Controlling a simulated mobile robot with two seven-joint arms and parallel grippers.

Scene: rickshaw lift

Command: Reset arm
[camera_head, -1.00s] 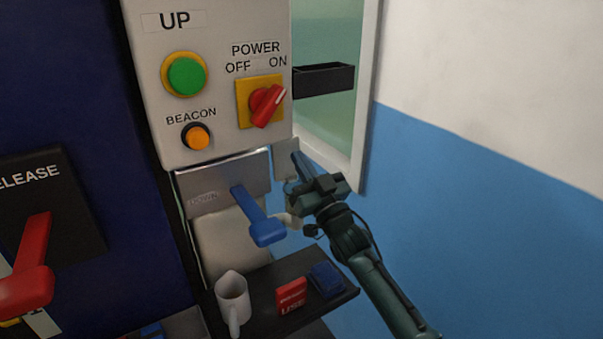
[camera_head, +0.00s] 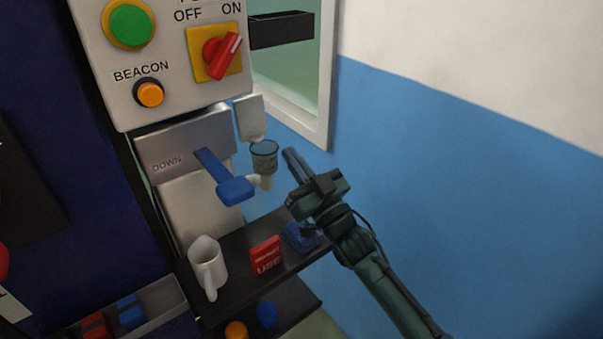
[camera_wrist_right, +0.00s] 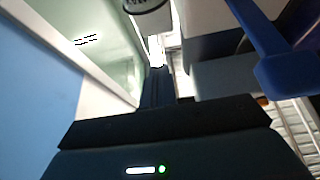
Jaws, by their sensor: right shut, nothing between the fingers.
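My right gripper (camera_head: 290,155) is shut and empty in the head view, in front of the blue and white wall. It is apart from the blue DOWN lever (camera_head: 228,180) on its left. The lever also shows at the upper right of the right wrist view (camera_wrist_right: 285,65). The right gripper's dark fingers (camera_wrist_right: 157,88) are together in the right wrist view. My left gripper is not in view.
The control panel (camera_head: 165,70) has a green button, a red power switch and an orange beacon button. A clear cup (camera_head: 264,157) is mounted beside the lever.

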